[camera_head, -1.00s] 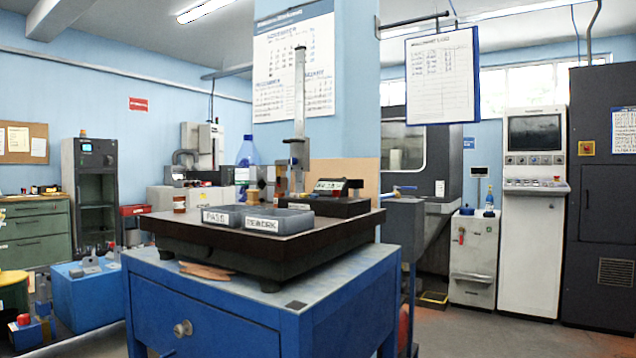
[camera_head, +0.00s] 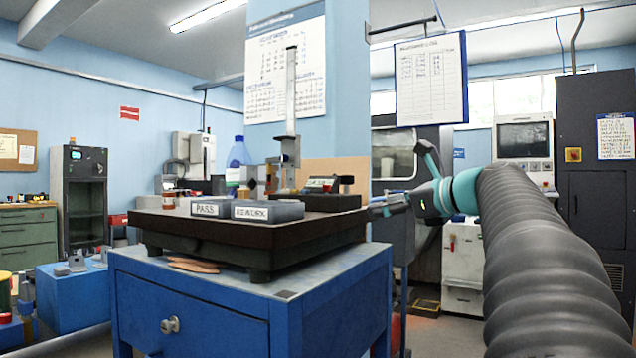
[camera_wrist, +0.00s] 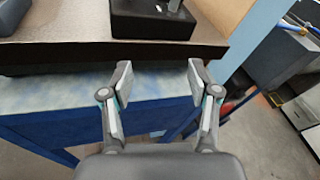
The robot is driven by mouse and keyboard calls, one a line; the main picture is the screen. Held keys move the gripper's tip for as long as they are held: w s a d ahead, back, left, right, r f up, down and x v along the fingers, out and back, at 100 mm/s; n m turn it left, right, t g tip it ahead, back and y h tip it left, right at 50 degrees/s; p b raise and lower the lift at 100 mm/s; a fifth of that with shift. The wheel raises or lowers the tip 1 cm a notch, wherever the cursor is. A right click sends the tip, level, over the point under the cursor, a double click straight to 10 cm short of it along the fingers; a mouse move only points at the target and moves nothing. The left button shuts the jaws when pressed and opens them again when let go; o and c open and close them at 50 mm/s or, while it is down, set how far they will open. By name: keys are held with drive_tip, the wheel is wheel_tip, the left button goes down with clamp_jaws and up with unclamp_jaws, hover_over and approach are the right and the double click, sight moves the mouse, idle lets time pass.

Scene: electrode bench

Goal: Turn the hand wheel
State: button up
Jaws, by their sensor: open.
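No hand wheel can be clearly made out in either view. My gripper (camera_wrist: 158,82) is open and empty in the wrist view, its two fingers spread over the edge of the blue bench top (camera_wrist: 60,100). The fingertips point at the front edge of the dark surface plate (camera_wrist: 60,52). In the head view my gripper (camera_head: 378,209) is small, just right of the plate, and its fingers are partly merged with the background. A dark block (camera_wrist: 150,27) sits on the plate ahead of the fingers, apart from them.
PASS (camera_head: 205,209) and REWORK (camera_head: 268,211) trays stand on the plate. A tall height gauge (camera_head: 291,95) rises behind them. A blue drawer cabinet (camera_head: 240,325) supports the plate. A grey machine (camera_head: 430,255) stands behind my arm. Floor shows at right in the wrist view.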

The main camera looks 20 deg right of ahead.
sight(346, 176)
wheel_tip(346, 176, up, 6)
drive_tip(key=d+m+t+y, duration=0.1)
drive_tip(key=d+m+t, duration=0.1)
drive_tip(key=shift+m, duration=0.3)
drive_tip(key=x, duration=0.8)
drive_tip(key=a+x, duration=0.1)
drive_tip(key=x, duration=0.4)
drive_tip(key=shift+s+f+p, duration=0.1)
drive_tip(key=shift+f+p, duration=0.05)
drive_tip(key=shift+p, duration=0.2)
clamp_jaws()
